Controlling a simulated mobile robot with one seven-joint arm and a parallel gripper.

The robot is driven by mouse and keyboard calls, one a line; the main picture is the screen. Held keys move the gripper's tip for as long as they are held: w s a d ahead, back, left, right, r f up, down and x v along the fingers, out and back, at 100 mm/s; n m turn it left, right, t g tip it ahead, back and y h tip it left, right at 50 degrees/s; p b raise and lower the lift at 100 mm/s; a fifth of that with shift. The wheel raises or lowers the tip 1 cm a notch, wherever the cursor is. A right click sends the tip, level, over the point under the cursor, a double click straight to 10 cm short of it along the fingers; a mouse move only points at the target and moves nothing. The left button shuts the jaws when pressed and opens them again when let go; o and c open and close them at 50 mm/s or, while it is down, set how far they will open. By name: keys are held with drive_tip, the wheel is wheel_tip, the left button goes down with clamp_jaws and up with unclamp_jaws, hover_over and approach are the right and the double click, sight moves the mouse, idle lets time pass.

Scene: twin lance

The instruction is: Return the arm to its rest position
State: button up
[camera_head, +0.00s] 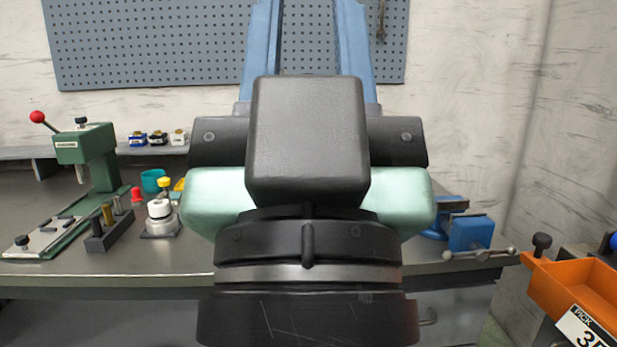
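My own arm fills the middle of the view. A black rounded block, mint-green side covers and dark round joint housings stand close to the camera. Two blue bars, part of my arm, rise side by side behind the black block and run out of the top edge. I see no gripper fingertips in this frame, so I cannot see whether it is open, shut or holding anything. My arm hides the middle of the workbench (150,268) behind it.
A green press (88,155) with a red-knobbed lever stands at the left, near small bottles (158,138) and a dark block holder (108,228). A blue vise (470,232) is right of my arm. An orange bin (570,285) is at lower right. A pegboard (150,45) hangs behind.

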wheel_tip(320, 180, up, 28)
drive_tip(key=p, duration=2.6)
drive_tip(key=shift+r, duration=0.25)
drive_tip(key=shift+w, duration=0.1)
